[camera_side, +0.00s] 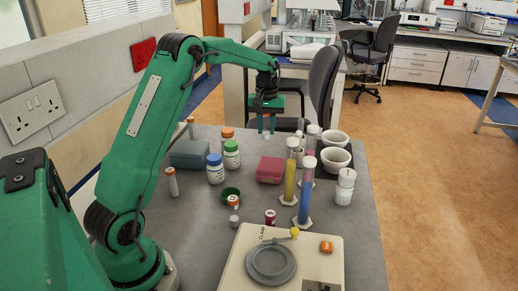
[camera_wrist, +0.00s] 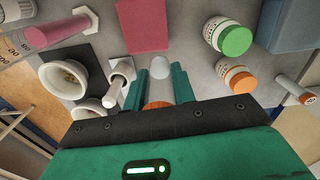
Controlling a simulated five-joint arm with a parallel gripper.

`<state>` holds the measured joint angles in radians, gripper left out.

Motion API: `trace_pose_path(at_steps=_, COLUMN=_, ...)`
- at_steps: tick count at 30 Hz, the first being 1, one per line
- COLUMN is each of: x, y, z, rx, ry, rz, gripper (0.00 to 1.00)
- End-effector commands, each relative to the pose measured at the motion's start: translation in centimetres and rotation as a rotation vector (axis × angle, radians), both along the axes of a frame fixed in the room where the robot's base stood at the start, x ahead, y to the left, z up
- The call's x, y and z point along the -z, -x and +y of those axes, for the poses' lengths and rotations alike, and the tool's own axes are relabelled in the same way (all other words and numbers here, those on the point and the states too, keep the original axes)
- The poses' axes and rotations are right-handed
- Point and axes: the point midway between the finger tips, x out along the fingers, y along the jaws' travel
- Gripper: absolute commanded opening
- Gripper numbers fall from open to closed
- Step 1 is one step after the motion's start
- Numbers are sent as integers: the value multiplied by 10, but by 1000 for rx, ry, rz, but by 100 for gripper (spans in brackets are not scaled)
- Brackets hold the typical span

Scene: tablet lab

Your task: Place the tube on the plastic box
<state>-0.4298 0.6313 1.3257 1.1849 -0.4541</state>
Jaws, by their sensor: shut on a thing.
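My gripper (camera_side: 266,132) hangs above the far part of the grey table, behind the pink box. In the wrist view its green fingers (camera_wrist: 160,88) are shut on a clear tube (camera_wrist: 158,65) with an orange end close to the palm. Two boxes could be the plastic box: a pink one (camera_side: 271,168), also in the wrist view (camera_wrist: 141,24), and a blue-grey one (camera_side: 190,154), also in the wrist view (camera_wrist: 290,25). The held tube appears clear of both. Another thin tube with an orange cap (camera_side: 172,182) stands at the left.
White bottles with blue (camera_side: 215,170), green (camera_side: 231,155) and orange lids stand between the boxes. Tall cylinders with yellow (camera_side: 290,182) and blue (camera_side: 305,195) liquid stand right of the pink box. White mortars (camera_side: 335,159) stand far right. A balance (camera_side: 305,262) fills the front.

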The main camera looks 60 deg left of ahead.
Motion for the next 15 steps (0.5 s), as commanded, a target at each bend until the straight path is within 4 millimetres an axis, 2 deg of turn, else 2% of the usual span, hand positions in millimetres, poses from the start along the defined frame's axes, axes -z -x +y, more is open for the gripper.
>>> trace_pose_path(at_steps=3, x=-14, y=29, z=22, rx=-23, ry=-1, rz=-2, gripper=5)
trace_pose_path(at_steps=9, x=-35, y=83, z=53, rx=-57, ry=-1, rz=-2, gripper=5)
trace_pose_path(at_steps=15, x=-49, y=131, z=71, rx=-83, ry=-1, rz=-1, gripper=5)
